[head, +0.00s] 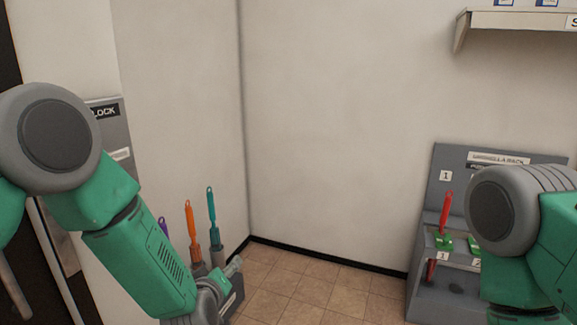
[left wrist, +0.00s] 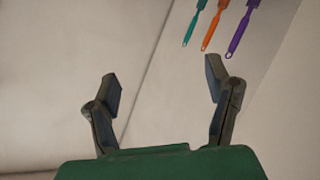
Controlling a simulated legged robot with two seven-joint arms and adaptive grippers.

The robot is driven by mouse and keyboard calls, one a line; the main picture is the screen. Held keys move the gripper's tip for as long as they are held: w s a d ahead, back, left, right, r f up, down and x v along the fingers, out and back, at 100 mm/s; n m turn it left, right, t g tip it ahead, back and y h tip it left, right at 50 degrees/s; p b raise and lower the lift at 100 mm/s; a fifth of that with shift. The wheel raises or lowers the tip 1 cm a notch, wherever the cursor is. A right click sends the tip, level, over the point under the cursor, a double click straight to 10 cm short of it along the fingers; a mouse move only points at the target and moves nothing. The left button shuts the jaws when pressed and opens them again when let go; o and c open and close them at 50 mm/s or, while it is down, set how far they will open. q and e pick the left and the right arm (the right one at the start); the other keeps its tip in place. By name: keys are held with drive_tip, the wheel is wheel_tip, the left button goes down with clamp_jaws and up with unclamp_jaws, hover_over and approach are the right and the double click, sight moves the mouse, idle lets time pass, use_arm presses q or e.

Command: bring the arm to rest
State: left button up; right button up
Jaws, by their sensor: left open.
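A plain wall fills most of the space beyond the fingers. My right arm shows at the right edge of the head view, bent at a grey joint; its gripper is out of the picture.
Teal (head: 211,215), orange (head: 191,225) and purple (head: 163,228) handled items stand by the left wall, partly behind my left arm. A grey umbrella rack (head: 440,180) holds a red-handled item (head: 446,210) at right. A shelf (head: 520,20) juts out above. The tiled floor (head: 310,285) between is clear.

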use_arm(q)
drive_tip(key=s+a+f+m+g+b, duration=0.1)
drive_tip(key=s+a+f+m+g, duration=0.15)
drive_tip(key=s+f, duration=0.65)
drive_tip(key=s+a+f+m+g, duration=0.2)
drive_tip(key=s+a+f+g, duration=0.2)
drive_tip(key=s+f, duration=0.55)
drive_tip(key=s+a+f+m+g, duration=0.1)
drive_tip(key=s+a+g, duration=0.2)
drive_tip(key=s, duration=0.9)
drive_tip(key=s+a+f+m+g+b, duration=0.1)
drive_tip(key=s+a+m+g, duration=0.1)
drive_tip(key=s, duration=1)
drive_tip(key=shift+a+g+b, duration=0.3)
drive_tip(key=shift+a+g, duration=0.1)
drive_tip(key=shift+g, duration=0.25)
